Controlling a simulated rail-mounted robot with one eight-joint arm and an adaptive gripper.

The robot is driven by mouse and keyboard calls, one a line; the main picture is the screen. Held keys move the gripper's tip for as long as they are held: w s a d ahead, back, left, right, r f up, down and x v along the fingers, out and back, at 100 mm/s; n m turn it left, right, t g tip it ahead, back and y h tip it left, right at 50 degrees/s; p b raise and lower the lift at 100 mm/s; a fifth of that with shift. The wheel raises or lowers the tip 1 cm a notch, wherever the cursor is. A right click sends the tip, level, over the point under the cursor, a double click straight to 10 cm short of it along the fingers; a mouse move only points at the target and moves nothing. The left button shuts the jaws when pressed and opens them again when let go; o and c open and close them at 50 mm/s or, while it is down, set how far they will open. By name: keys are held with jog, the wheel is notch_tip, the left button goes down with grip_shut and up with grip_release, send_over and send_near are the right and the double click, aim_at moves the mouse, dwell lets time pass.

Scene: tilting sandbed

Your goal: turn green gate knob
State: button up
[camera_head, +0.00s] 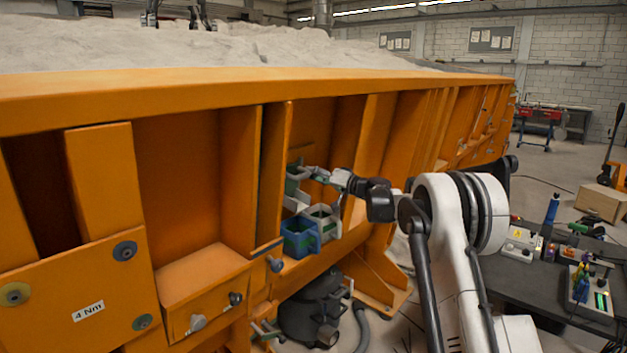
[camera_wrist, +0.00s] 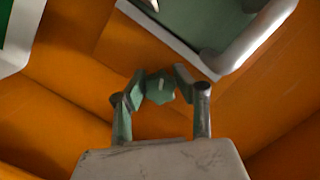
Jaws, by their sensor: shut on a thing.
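The green gate knob (camera_wrist: 160,88) is a small faceted piece with a pale mark, in the middle of the wrist view. My gripper (camera_wrist: 159,80) is shut on it, one finger on each side. In the head view my gripper (camera_head: 318,173) reaches left into a recess of the orange sandbed wall, by a green box-like part (camera_head: 296,180). The knob is too small to make out there. How far the knob is turned I cannot tell.
A blue bin (camera_head: 299,240) and a grey-green bin (camera_head: 324,222) sit just below my gripper. Orange ribs (camera_head: 370,135) flank the recess. In the wrist view a pale-framed green panel with a thick grey bar (camera_wrist: 255,38) lies close above the fingers.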

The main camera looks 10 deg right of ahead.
jog(key=m+y+b, duration=0.1)
jog(key=m+b, duration=0.1)
jog(key=m, duration=0.2)
jog(key=shift+m, duration=0.4)
jog(key=m+y+b, duration=0.1)
jog(key=m, duration=0.4)
jog(key=shift+b, duration=0.35)
jog(key=m+t+b, duration=0.1)
jog(key=m, duration=0.5)
jog(key=shift+r, duration=0.15)
jog(key=m+t, duration=0.1)
jog(key=m, duration=0.2)
jog(key=m+b, duration=0.1)
jog(key=m, duration=0.2)
jog(key=shift+r+t, duration=0.1)
jog(key=shift+t, duration=0.3)
jog(key=shift+d+m, duration=0.1)
jog(key=shift+m, duration=0.2)
jog(key=o, duration=1.2)
jog(key=v, duration=1.2)
jog(key=shift+s+r, duration=0.1)
jog(key=shift+r, duration=0.05)
